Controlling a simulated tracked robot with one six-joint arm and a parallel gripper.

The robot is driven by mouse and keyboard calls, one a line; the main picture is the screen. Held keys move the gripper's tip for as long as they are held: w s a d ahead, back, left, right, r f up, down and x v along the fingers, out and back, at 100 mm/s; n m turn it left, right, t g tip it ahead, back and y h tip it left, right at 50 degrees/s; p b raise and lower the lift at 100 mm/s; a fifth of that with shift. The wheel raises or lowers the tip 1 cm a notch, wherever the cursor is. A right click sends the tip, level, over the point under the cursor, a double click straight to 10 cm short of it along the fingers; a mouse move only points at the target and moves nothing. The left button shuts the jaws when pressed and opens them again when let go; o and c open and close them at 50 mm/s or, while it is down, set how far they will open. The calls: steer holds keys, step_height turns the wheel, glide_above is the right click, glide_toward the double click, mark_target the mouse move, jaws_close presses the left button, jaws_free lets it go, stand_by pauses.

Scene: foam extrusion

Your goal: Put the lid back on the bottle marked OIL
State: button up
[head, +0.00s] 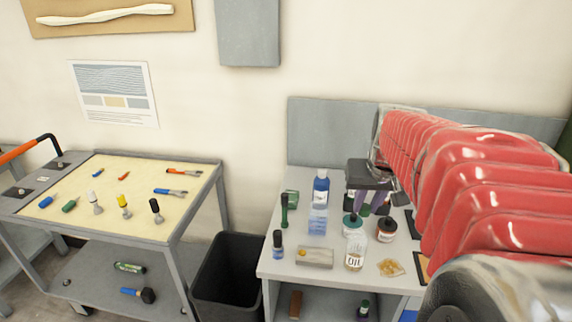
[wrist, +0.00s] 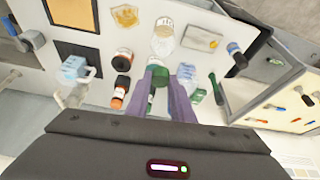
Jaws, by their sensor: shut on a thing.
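The bottle marked OIL (head: 355,257) stands upright near the table's front edge, clear with an amber bottom. It also shows in the wrist view (wrist: 163,42), with no coloured lid visible on top. My gripper (head: 368,207) is above the table, behind the OIL bottle, over a cluster of jars. Its two purple fingers (wrist: 173,72) point down with a narrow gap between them. A teal-topped jar (head: 352,225) is close to the fingers and partly covered by one in the wrist view.
A dark-topped jar (head: 386,230) stands right of the OIL bottle. A black bin (head: 228,275) stands between this table and the cart.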

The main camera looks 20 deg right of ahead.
mark_target(360, 235)
steer(key=shift+f, duration=0.1)
steer(key=shift+f, duration=3.1)
steer(key=shift+f, duration=0.1)
stand_by(0.5)
steer(key=o, duration=1.1)
steer(key=shift+o, duration=0.3)
steer(key=o, duration=0.4)
steer(key=shift+w, duration=0.1)
